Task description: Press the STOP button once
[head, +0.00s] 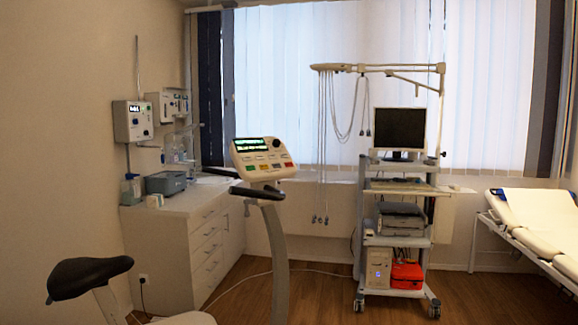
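The console (263,158) of an exercise bike faces me from the top of its post, left of the picture's middle. It has a lit green display (258,144) and a row of coloured buttons below. A red button (288,165) sits at the right end of that row. The labels are too small to read, so I cannot tell which button says STOP. Neither of my grippers is in view, and nothing touches the console.
The bike's black saddle (89,277) and post (275,260) stand in front. A white drawer cabinet (215,235) is behind at left. A wheeled equipment cart (397,240) with a monitor stands right of the bike. A bed (540,225) is at far right.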

